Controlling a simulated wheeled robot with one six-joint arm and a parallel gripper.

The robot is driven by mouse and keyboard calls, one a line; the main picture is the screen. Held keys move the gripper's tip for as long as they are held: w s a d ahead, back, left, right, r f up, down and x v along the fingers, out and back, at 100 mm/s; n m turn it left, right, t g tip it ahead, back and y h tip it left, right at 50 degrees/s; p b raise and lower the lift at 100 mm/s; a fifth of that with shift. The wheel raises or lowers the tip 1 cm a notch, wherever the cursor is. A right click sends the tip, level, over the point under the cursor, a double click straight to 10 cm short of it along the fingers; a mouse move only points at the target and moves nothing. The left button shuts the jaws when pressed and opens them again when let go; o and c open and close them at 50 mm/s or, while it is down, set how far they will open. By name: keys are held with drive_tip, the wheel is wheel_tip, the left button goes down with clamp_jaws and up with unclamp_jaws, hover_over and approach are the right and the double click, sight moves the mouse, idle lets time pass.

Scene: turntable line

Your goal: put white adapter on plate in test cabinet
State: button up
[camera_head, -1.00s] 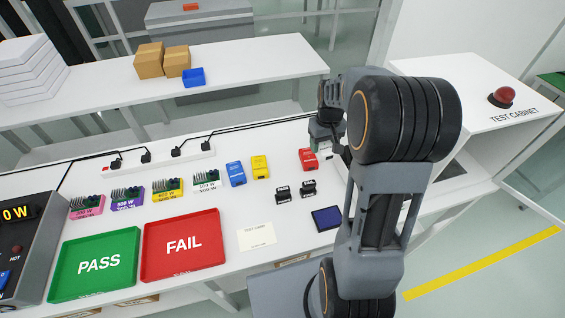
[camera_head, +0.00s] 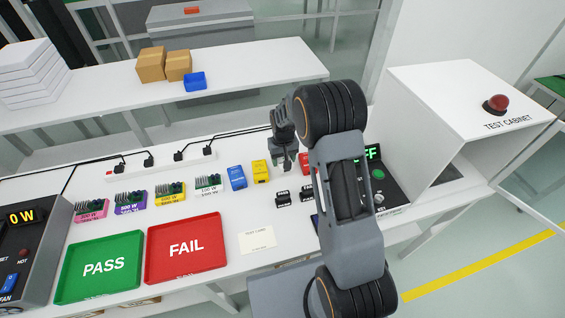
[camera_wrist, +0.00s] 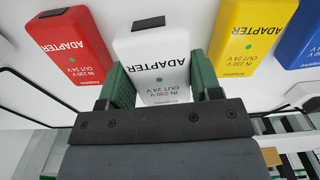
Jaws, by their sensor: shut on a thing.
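The white adapter (camera_wrist: 155,62) sits between the two green fingers of my gripper (camera_wrist: 163,88) in the wrist view, and the gripper is shut on it. I cannot tell whether it still touches the table. In the head view my gripper (camera_head: 286,158) is over the back of the table, between the yellow and red adapters, and I cannot make out the white adapter there. The test cabinet (camera_head: 462,108) is a white box with an open front at the right. The plate inside it cannot be made out.
The red adapter (camera_wrist: 72,48) and yellow adapter (camera_wrist: 250,42) stand close on either side, with a blue adapter (camera_wrist: 300,40) beyond. A black panel (camera_head: 392,188) with green lettering stands left of the cabinet. The green PASS tray (camera_head: 100,268) and red FAIL tray (camera_head: 186,248) lie at front left.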

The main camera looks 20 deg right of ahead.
drive_tip(key=shift+f, duration=1.3)
drive_tip(key=shift+f, duration=0.2)
drive_tip(key=o, duration=1.1)
drive_tip(key=shift+c, duration=0.2)
drive_tip(key=shift+r, duration=0.15)
